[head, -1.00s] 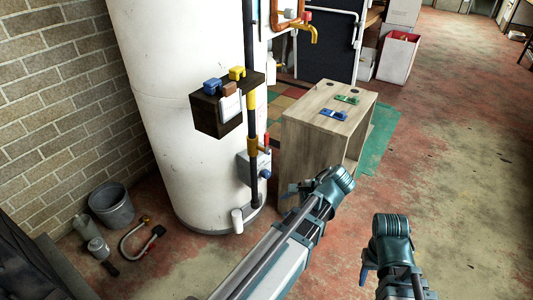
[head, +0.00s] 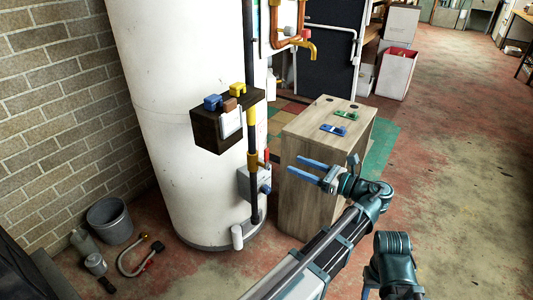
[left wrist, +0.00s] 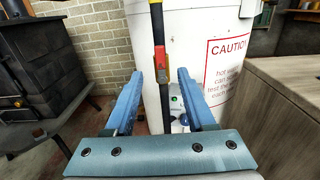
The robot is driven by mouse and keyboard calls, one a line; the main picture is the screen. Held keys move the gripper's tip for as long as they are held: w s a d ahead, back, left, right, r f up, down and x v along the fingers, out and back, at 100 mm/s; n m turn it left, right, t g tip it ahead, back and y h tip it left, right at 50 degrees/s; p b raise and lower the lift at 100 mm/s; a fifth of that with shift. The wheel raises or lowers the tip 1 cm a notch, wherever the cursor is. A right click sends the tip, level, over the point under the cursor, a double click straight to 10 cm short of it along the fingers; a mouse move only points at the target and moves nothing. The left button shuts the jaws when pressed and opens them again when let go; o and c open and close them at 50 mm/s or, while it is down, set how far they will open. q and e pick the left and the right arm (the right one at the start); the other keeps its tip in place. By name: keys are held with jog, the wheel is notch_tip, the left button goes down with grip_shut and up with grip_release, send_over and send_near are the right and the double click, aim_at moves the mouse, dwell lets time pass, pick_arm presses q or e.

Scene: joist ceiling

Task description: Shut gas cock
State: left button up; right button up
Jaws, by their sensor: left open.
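The gas cock (head: 253,160) is a yellow body with a red handle on a black vertical pipe (head: 248,60) in front of the white tank. In the left wrist view the red handle (left wrist: 160,58) appears to run along the pipe, between my fingers in the picture but beyond their tips. My left gripper (head: 293,163) is open and empty, to the right of the cock and apart from it, its blue fingers pointing left toward it. My right gripper (head: 371,278) is only partly in view at the bottom; its jaw state is unclear.
A wooden cabinet (head: 300,200) with green and blue items on top stands right of the pipe. A dark box (head: 208,132) juts out above the cock. A grey bucket (head: 110,220) and hose lie left on the floor. The floor to the right is clear.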

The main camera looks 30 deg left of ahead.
aim_at(268, 154)
pick_arm(q)
jog(key=a, duration=0.8)
jog(key=w+a, duration=0.1)
jog(key=a, duration=0.2)
jog(key=shift+a, duration=0.4)
grip_shut()
dwell(0.9)
